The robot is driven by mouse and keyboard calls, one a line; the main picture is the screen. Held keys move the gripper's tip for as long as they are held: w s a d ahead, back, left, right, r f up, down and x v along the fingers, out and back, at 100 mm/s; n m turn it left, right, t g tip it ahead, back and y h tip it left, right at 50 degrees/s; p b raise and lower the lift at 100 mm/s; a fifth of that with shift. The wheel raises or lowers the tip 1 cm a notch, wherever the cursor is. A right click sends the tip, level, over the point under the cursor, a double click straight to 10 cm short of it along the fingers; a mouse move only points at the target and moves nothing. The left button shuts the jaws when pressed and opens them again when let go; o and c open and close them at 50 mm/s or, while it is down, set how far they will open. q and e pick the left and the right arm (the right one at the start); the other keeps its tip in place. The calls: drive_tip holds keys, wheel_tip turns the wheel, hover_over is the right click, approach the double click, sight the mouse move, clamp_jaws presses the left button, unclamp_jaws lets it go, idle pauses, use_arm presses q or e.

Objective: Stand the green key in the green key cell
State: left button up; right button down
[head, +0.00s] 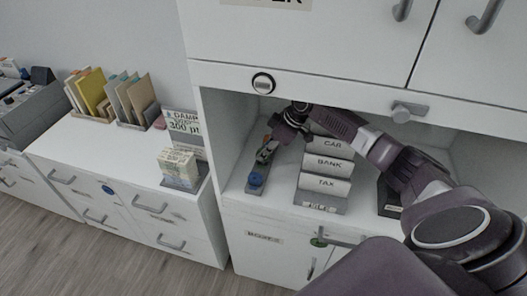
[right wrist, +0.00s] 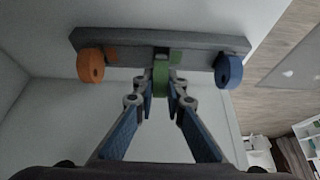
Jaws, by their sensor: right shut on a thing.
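The grey key rack (head: 246,190) stands on the shelf at the left of the open bay. It also crosses the top of the right wrist view (right wrist: 200,42). An orange key (right wrist: 90,66) is at its left end there and a blue key (right wrist: 228,71) at its right end. My right gripper (right wrist: 161,88) is shut on the green key (right wrist: 160,75) at the rack's middle, by the green-marked cell (right wrist: 177,57). I cannot tell how deep the key sits. In the head view my right gripper (head: 283,130) is above the rack, hiding the green key. My left gripper is out of view.
A stepped holder with labelled cards (head: 329,165) stands close to the right of the rack. The bay's left wall and the upper cabinet (head: 330,60) enclose the space. A lower side cabinet (head: 110,160) carries folders and a note block.

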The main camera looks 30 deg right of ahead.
drive_tip(key=shift+f+b, duration=0.35)
drive_tip(key=shift+f, duration=0.45)
drive_tip(key=c, duration=1.9)
unclamp_jaws()
drive_tip(key=v, duration=1.2)
